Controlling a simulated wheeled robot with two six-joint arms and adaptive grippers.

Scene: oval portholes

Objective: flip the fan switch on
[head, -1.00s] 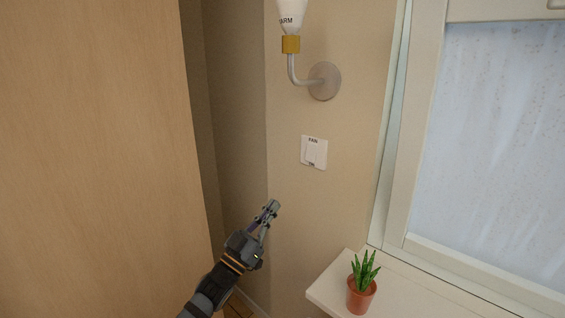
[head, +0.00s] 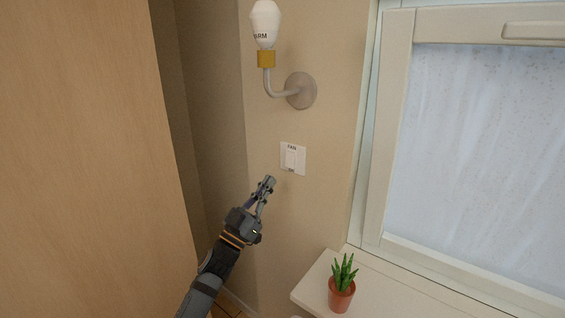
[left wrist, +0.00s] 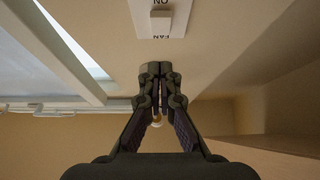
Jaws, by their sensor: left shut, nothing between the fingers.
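The fan switch (head: 292,158) is a white wall plate with a pale rocker and the word FAN at its top. In the left wrist view the switch (left wrist: 160,20) shows upside down at the top edge, with FAN and ON lettering. My left gripper (head: 268,181) is shut and empty, just below and left of the plate in the head view. In the left wrist view the closed fingertips (left wrist: 157,72) lie below the plate in the picture, and a gap shows between them. My right gripper is not in view.
A wall lamp (head: 300,91) with a white bulb is above the switch. A potted plant (head: 342,290) stands on a pale ledge (head: 318,275) at lower right, under the window (head: 480,150). A wooden panel (head: 90,160) fills the left side.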

